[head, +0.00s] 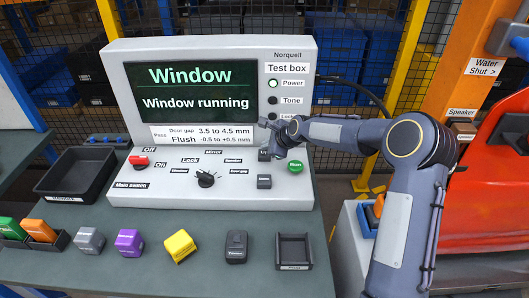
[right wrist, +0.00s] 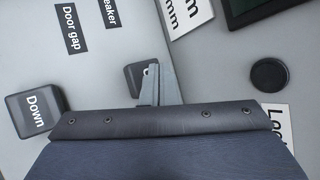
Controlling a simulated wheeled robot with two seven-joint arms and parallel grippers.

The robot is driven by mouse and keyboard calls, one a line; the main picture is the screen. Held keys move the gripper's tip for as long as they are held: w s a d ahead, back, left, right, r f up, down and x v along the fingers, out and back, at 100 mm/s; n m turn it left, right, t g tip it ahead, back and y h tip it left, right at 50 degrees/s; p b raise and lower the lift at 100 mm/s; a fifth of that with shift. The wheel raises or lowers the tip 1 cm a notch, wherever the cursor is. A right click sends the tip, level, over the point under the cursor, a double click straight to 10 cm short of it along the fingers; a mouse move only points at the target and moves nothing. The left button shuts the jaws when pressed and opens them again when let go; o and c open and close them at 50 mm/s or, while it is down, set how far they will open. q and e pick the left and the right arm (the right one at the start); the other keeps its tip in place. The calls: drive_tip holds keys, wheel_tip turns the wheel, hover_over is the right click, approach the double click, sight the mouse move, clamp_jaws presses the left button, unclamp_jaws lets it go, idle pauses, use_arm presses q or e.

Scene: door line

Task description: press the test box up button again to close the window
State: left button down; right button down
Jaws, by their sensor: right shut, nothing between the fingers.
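The test box (head: 112,90) stands on the bench; its screen (head: 190,92) reads "Window" and "Window running". The up button (head: 264,155), a dark key above the Down button (head: 264,182), is mostly hidden by my right gripper (head: 274,145). In the right wrist view, my shut, empty fingers (right wrist: 152,80) are right over a dark key (right wrist: 133,78), which I take for the up button; its label is hidden. I cannot tell whether they touch it. The Down button also shows in that view (right wrist: 38,112). My left gripper is not in view.
A green button (head: 295,167) sits right of the keys, a black knob (head: 206,179) and red main switch (head: 139,160) to the left. Coloured blocks, a black tray (head: 75,190) and a small empty holder (head: 294,262) are on the bench. A red door (head: 490,190) is at the right.

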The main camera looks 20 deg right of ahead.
drive_tip(key=shift+r+p, duration=1.6)
drive_tip(key=shift+r, duration=0.95)
wheel_tip(320, 180, up, 9)
drive_tip(key=p, duration=0.6)
drive_tip(key=shift+f, duration=0.15)
